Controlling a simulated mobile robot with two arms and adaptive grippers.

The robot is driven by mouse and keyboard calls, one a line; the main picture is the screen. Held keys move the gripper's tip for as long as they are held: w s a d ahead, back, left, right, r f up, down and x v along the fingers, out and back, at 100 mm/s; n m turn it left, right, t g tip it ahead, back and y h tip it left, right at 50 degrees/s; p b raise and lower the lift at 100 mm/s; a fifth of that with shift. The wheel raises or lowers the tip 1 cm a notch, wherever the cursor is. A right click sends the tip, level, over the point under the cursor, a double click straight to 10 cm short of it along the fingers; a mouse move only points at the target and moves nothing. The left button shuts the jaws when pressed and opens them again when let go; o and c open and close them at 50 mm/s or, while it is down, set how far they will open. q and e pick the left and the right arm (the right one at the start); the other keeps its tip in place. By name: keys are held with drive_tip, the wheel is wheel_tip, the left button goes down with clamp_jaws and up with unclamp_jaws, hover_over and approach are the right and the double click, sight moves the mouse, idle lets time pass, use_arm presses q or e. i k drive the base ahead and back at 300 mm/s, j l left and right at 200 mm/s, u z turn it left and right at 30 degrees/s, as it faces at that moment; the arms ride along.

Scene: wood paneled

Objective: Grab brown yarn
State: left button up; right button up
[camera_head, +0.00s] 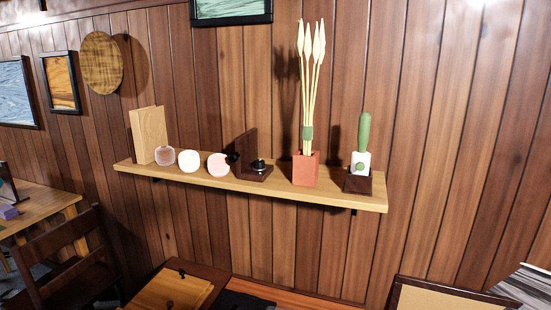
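I cannot make out any brown yarn in the head view. The wall shelf (325,198) holds several small round objects, but they look pale: a translucent pinkish one (165,156), a whitish one (189,160) and a pink-white one (218,165). I cannot tell what they are made of. Neither of my grippers shows in this view.
The shelf also bears a light wood block (149,134), a dark bookend (248,154), an orange pot (305,169) with tall stems, and a cactus (364,135). A dark chair (70,250) and a wooden table (40,203) stand left. A knobbed wooden box (172,291) sits below.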

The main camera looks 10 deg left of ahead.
sight(164, 156)
drive_tip(key=i+j, duration=0.1)
drive_tip(key=j, duration=0.2)
drive_tip(key=i+j, duration=0.15)
drive_tip(key=j, duration=0.15)
drive_tip(key=i+j+u, duration=0.1)
drive_tip(key=j, duration=0.25)
drive_tip(key=i+j, duration=0.15)
drive_tip(key=j, duration=0.15)
